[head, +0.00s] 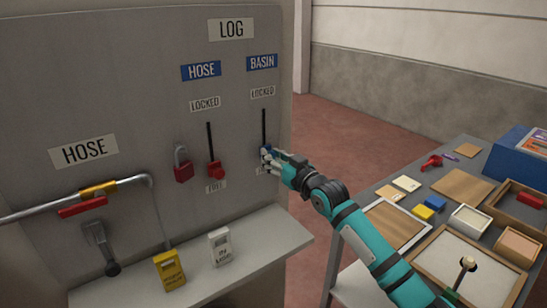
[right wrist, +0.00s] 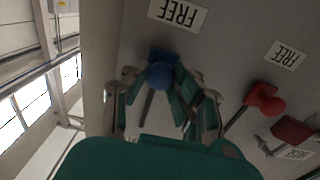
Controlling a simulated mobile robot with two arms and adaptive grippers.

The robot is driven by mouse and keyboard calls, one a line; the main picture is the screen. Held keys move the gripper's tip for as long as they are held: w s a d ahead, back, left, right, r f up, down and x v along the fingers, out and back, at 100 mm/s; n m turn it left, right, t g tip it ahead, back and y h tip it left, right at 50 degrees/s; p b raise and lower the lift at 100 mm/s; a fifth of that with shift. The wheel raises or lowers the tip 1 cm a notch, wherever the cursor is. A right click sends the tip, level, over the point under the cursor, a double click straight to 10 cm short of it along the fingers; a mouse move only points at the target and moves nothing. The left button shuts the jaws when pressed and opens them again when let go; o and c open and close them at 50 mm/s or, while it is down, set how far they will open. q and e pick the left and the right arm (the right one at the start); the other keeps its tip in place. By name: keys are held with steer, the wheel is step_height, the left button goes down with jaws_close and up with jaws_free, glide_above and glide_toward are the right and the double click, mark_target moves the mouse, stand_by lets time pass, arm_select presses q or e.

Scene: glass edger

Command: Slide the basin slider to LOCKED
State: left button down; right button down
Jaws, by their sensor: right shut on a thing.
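The basin slider's blue knob (head: 266,150) sits at the lower end of its dark vertical slot (head: 263,125), under the blue BASIN sign (head: 262,62). A LOCKED label (head: 263,92) is above the slot. My right gripper (head: 270,157) is at the knob, shut on it. In the right wrist view, the picture is turned over and the blue knob (right wrist: 160,75) is between the green-padded fingers, beside a FREE label (right wrist: 178,13). In the head view the gripper partly hides the knob and the lower label. My left gripper is not in view.
Left of the basin slot are a red hose slider (head: 214,168) at its slot's lower end and a red padlock (head: 182,165). A shelf (head: 200,265) with yellow and white tags juts out below. A table with trays and small items stands at the right.

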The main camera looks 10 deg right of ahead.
steer(key=p, duration=0.7)
glide_toward(263, 111)
steer(key=x, duration=0.5)
steer(key=shift+w+f, duration=0.15)
steer(key=shift+f, duration=0.05)
steer(key=shift+r, duration=0.2)
steer(key=c, duration=1.3)
jaws_free()
steer(key=shift+r, duration=0.1)
steer(key=shift+o, duration=1.3)
steer(key=shift+d+f, duration=0.1)
steer(key=shift+f, duration=0.1)
steer(key=v, duration=1.2)
